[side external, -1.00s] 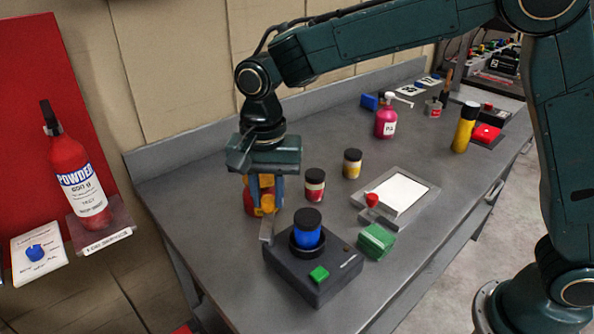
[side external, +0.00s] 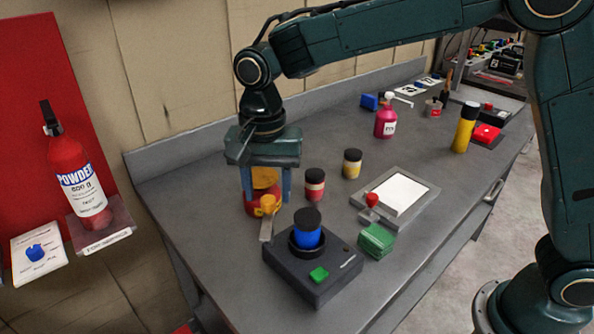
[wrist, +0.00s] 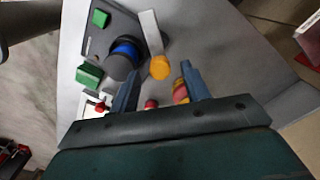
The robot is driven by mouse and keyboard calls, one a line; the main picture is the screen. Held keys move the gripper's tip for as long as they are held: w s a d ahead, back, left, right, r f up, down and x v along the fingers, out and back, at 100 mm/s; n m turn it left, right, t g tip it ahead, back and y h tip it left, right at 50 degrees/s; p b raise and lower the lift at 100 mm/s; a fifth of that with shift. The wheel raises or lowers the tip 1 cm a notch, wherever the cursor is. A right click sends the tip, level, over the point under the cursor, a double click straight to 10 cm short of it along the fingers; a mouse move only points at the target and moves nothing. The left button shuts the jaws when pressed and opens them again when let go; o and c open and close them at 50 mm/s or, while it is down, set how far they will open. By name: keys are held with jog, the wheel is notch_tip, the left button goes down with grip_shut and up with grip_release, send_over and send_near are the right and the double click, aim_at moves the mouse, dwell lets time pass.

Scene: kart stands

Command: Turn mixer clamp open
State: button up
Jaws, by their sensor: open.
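The mixer (side external: 312,275) is a dark box with a green button, and a blue jar (side external: 308,237) with a black lid stands in its ring. The clamp is a grey lever (side external: 266,230) with an orange knob (side external: 268,204) at the mixer's back left corner. In the wrist view the lever (wrist: 150,32) runs up from the orange knob (wrist: 160,67). My gripper (side external: 266,198) points down, open and empty, above and behind the knob. In the wrist view the knob shows between and just ahead of the fingertips of my gripper (wrist: 158,78); contact cannot be told.
A red and orange container (side external: 262,180) stands behind the knob, partly hidden by my fingers. A green block (side external: 376,240) sits beside the mixer, near a white-topped tray (side external: 427,188).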

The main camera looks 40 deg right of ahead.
notch_tip(320, 180, up, 12)
jog(key=shift+r, duration=0.25)
dwell(0.3)
jog(key=shift+d, duration=0.1)
jog(key=s+d+r+n+t, duration=0.25)
jog(key=s+d+n, duration=0.25)
jog(key=s+d, duration=0.75)
jog(key=s+d+f+n+t, duration=0.3)
jog(key=s+d+f, duration=0.5)
jog(key=s, duration=0.3)
jog(key=shift+s+d+n, duration=0.15)
jog(key=shift+s+n, duration=0.05)
jog(key=shift+n, duration=0.4)
